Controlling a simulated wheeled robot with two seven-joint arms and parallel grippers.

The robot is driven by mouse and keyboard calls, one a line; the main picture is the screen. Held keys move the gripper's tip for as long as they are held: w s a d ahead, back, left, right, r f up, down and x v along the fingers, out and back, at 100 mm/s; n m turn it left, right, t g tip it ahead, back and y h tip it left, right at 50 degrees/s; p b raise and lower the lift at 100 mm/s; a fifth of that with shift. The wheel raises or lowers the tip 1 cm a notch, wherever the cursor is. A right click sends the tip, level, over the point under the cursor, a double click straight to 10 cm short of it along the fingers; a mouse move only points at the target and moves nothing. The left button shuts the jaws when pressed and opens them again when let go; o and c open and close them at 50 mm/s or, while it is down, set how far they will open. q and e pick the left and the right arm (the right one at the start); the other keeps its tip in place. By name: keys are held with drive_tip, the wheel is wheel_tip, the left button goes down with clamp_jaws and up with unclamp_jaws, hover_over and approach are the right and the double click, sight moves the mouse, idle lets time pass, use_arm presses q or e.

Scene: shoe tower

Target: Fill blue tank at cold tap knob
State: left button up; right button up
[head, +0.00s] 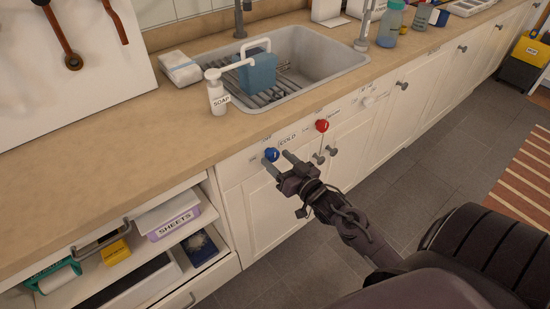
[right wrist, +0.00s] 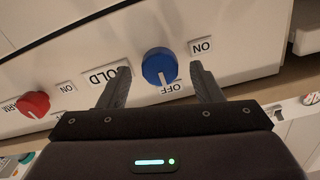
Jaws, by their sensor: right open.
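The blue tank (head: 258,72) with a white handle stands in the grey sink (head: 318,62), on a rack at its left side. The blue cold tap knob (head: 271,154) is on the white cabinet front below the sink. It also shows in the right wrist view (right wrist: 159,66), its white mark toward the OFF label (right wrist: 163,88). My right gripper (head: 278,159) is open and empty, fingers pointing at the cabinet front. In the right wrist view its fingertips (right wrist: 160,70) lie on either side of the blue knob; contact is not clear. My left gripper is not in view.
A red knob (head: 322,125) is to the right of the blue one. Open shelves with a SHEETS box (head: 175,222) are at lower left.

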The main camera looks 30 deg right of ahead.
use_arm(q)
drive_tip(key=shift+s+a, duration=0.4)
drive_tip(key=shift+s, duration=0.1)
use_arm(e)
drive_tip(key=shift+w+a, duration=0.1)
drive_tip(key=shift+w, duration=0.75)
drive_tip(key=c, duration=1)
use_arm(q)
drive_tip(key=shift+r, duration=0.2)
use_arm(e)
drive_tip(key=shift+n, duration=0.4)
drive_tip(key=shift+n+p, duration=0.6)
drive_tip(key=shift+n, duration=0.3)
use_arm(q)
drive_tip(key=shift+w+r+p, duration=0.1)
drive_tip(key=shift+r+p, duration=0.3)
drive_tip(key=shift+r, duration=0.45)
use_arm(e)
drive_tip(key=shift+n, duration=1.5)
